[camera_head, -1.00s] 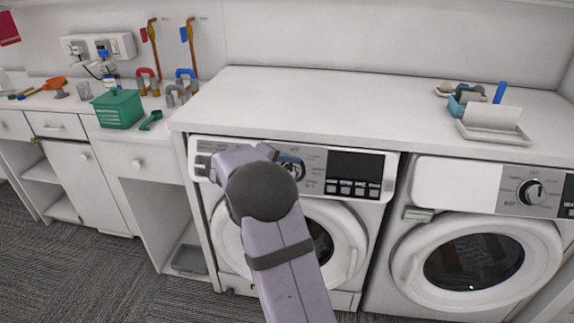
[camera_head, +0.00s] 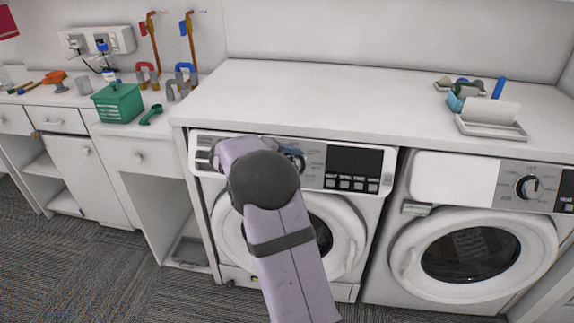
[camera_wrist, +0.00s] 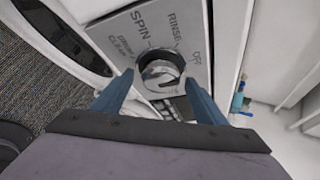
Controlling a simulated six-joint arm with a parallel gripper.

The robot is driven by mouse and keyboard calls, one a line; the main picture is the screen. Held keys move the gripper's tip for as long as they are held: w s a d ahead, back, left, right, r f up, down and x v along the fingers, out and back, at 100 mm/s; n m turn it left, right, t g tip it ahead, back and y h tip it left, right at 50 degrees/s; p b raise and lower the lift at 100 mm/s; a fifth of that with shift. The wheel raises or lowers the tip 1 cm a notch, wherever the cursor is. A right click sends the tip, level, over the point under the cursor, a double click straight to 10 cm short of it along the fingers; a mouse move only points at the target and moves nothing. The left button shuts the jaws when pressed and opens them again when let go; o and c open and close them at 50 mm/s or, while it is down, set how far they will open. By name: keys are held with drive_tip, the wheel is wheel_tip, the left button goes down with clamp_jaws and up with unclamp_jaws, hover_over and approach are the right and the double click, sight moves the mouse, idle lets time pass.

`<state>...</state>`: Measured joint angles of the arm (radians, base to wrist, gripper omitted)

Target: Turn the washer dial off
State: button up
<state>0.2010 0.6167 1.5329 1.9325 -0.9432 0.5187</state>
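The left washer (camera_head: 360,185) has a control panel with a dial, largely hidden behind my arm in the head view. In the wrist view the silver dial (camera_wrist: 160,72) faces me, with SPIN, RINSE and OFF printed around it. My gripper (camera_wrist: 158,78) is open, with one blue finger on each side of the dial. I cannot tell whether the fingers touch it. The dial's dark mark is toward its lower side in that view; its exact setting is unclear. In the head view only a bit of blue finger shows at the panel.
A second washer (camera_head: 470,245) with its own dial (camera_head: 528,187) stands to the right. The white countertop (camera_head: 330,100) above is mostly clear, with a tray (camera_head: 490,128) at the right. A green box (camera_head: 118,103) sits on the left counter.

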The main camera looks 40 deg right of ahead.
drive_tip(key=v, duration=0.7)
drive_tip(key=shift+b, duration=0.35)
drive_tip(key=shift+a+r, duration=0.1)
idle(0.4)
